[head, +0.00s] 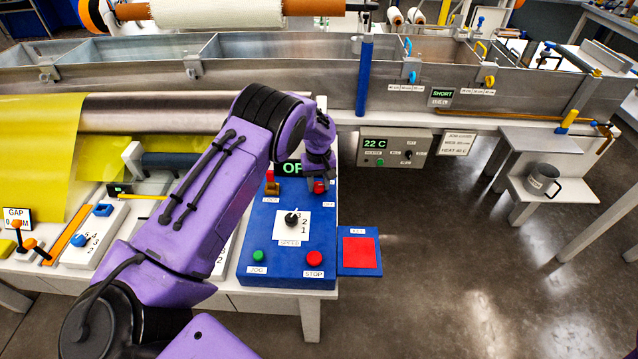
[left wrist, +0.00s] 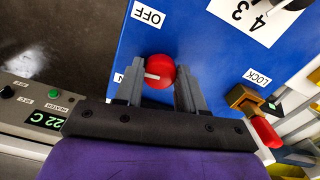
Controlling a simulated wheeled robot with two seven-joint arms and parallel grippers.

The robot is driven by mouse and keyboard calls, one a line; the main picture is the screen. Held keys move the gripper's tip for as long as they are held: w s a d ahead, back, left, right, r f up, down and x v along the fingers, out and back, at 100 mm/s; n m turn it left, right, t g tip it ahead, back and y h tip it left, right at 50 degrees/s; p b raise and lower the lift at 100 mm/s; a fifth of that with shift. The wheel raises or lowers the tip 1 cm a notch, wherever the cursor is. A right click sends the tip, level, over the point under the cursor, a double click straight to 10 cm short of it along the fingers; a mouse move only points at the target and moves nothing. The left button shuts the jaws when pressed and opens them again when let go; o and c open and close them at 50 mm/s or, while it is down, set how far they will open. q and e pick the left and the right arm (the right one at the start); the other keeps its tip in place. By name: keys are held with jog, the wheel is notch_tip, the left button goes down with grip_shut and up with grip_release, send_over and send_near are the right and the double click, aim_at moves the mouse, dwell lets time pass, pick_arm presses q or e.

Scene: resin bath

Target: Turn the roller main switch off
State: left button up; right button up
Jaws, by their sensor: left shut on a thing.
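The roller main switch is a red round knob (left wrist: 160,70) on a blue panel (head: 262,225), with a white mark on it that points left in the left wrist view, toward a label mostly hidden by a finger, of which an "N" shows. The OFF label (left wrist: 148,14) is above the knob in that view. My left gripper (left wrist: 158,92) has one finger on each side of the knob and is shut on it. In the head view the left gripper (head: 318,184) is at the panel's far right corner and partly covers the red knob (head: 320,187). My right gripper is not in view.
A red-handled lock lever (left wrist: 255,115) is beside the switch. The panel also holds a black speed dial (head: 291,219), a green jog button (head: 258,256) and a red stop button (head: 314,258). A display (head: 291,169) showing "OF" is partly hidden by my arm.

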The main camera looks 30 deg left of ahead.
aim_at(318, 185)
pick_arm(q)
jog(key=m, duration=0.6)
jog(key=shift+b, duration=0.3)
jog(key=m, duration=0.5)
jog(key=shift+a, duration=0.1)
jog(key=shift+m+b, duration=0.3)
jog(key=o, duration=1)
jog(key=shift+o, duration=0.2)
notch_tip(318, 185, up, 10)
jog(key=b, duration=0.1)
jog(key=shift+r+b, duration=0.25)
jog(key=shift+b, duration=0.15)
